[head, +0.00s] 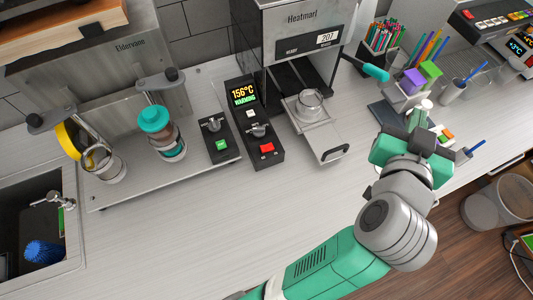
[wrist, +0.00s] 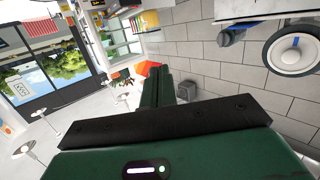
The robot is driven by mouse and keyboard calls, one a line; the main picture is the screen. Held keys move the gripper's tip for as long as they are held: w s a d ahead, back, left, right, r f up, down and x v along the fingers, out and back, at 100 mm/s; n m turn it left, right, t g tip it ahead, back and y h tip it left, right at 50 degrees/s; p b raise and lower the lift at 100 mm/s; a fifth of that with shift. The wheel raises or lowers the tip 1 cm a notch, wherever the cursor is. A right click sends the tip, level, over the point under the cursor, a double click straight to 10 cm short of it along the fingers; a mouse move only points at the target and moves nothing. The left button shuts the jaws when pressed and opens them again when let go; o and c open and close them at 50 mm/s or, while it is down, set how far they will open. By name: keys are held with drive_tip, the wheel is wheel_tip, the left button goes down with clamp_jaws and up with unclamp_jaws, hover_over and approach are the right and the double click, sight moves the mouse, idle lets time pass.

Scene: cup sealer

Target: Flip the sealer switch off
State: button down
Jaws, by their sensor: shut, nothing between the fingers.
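I cannot tell which switch is the sealer's. My gripper (head: 421,112) is to the right of the sealer and apart from these switches. Its green fingers (wrist: 172,86) are shut and empty.
A sink (head: 70,190) is at far left. The front middle counter (head: 200,230) is clear.

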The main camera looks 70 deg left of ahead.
drive_tip(key=s+a+f+n+g+y+b, duration=0.1)
drive_tip(key=s+a+f+g, duration=0.3)
drive_tip(key=f, duration=0.6)
drive_tip(key=s+a+f+n+g+y+b, duration=0.2)
drive_tip(key=s+a+f+g, duration=0.3)
drive_tip(key=f, duration=0.5)
drive_tip(key=s+a+f+n+g+y+b, duration=0.2)
drive_tip(key=s+f, duration=0.4)
drive_tip(key=f, duration=0.4)
drive_tip(key=a+n+g+b, duration=0.1)
drive_tip(key=a+g, duration=0.1)
drive_tip(key=shift+s+a+f+g, duration=0.2)
drive_tip(key=shift+f+g, duration=0.1)
drive_tip(key=shift+g, duration=0.1)
hover_over(266, 155)
drive_tip(key=w, duration=0.1)
drive_tip(key=shift+w+a+f+p, duration=0.1)
drive_tip(key=shift+a+f+p, duration=0.1)
drive_tip(key=shift+f, duration=0.4)
drive_tip(key=shift+w+a+f+p, duration=0.1)
drive_tip(key=shift+f+p, duration=0.1)
drive_tip(key=shift+f, duration=0.35)
drive_tip(key=shift+s+d+f, duration=0.1)
drive_tip(key=shift+s+f, duration=0.2)
drive_tip(key=shift+f, duration=0.35)
drive_tip(key=shift+s+d+f, duration=0.1)
drive_tip(key=shift+s+f, duration=0.15)
drive_tip(key=shift+f, duration=0.35)
drive_tip(key=shift+s+f, duration=0.2)
drive_tip(key=shift+f, duration=0.4)
